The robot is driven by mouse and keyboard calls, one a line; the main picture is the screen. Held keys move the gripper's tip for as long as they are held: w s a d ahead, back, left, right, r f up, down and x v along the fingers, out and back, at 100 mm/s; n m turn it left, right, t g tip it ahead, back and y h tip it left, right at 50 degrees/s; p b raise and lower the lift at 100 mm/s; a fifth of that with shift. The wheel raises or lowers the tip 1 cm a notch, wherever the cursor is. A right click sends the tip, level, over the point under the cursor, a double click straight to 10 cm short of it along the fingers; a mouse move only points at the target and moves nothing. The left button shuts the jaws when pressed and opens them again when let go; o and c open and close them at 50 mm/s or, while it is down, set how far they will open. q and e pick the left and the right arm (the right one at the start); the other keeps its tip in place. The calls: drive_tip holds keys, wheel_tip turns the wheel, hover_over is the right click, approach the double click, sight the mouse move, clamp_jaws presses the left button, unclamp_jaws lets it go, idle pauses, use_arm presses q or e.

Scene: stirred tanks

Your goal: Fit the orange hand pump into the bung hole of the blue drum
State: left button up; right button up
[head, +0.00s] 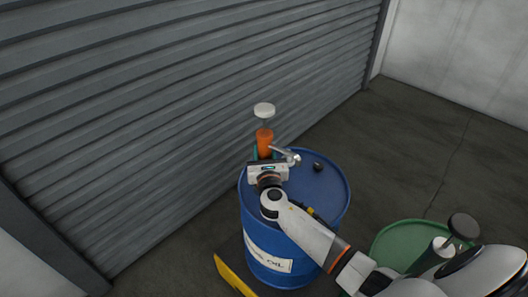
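The blue drum (322,190) stands upright at the middle, with a white oil label on its side. The orange hand pump (265,140) is upright over the far-left part of the drum's lid, with a pale knob on top and a silver spout pointing right. My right gripper (265,155) has its teal fingers on either side of the orange body and appears shut on it. The gripper hides the pump's lower end and the lid beneath, so I cannot tell whether it is in the bung hole. My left gripper is not in view.
A small black cap (318,167) sits on the drum's lid. A green drum (403,236) stands at the lower right, partly behind my arm. A ribbed grey shutter (150,110) rises behind on the left. A yellow bar (235,278) lies low by the blue drum. Floor at right is clear.

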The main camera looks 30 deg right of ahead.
drive_tip(key=shift+f+b, duration=0.7)
drive_tip(key=shift+f, duration=0.15)
drive_tip(key=o, duration=0.9)
drive_tip(key=shift+o, duration=0.2)
drive_tip(key=shift+f, duration=0.15)
drive_tip(key=v, duration=1.2)
